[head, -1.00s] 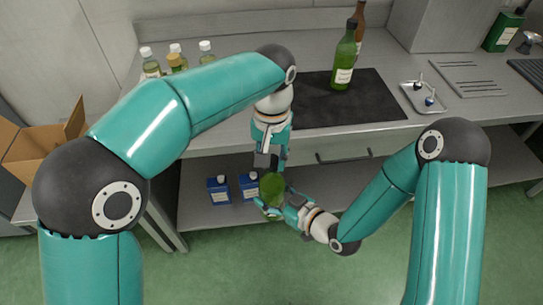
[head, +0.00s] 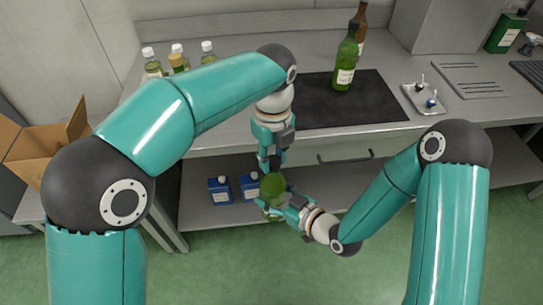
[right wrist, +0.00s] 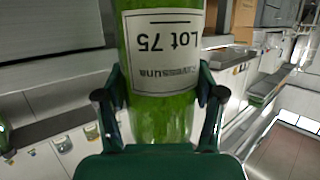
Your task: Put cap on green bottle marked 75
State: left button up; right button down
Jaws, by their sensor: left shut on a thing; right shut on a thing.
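The green bottle (head: 273,190) is in front of the bench, seen from above in the head view. My right gripper (head: 275,212) is shut around its body. In the right wrist view the bottle (right wrist: 160,122) stands between the two fingers, its white label (right wrist: 165,48) reading "Lot 75" upside down. My left gripper (head: 273,160) points down right above the bottle's neck, shut on a small dark cap (head: 274,163). The cap is at the bottle's mouth. The fingers partly hide it, and I cannot tell whether it sits on the neck or just above.
A small tray (head: 410,90) holds little dark-topped items. Blue containers (head: 219,190) stand on the lower shelf. Several capped bottles (head: 178,58) stand at left.

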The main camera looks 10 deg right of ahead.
pick_arm(q)
jog(key=m, duration=0.5)
jog(key=shift+w+m, duration=0.15)
jog(key=shift+m, duration=0.15)
jog(key=o, duration=0.8)
jog(key=shift+d, duration=0.1)
jog(key=shift+r, duration=0.1)
notch_tip(320, 180, up, 12)
jog(key=shift+f, duration=0.15)
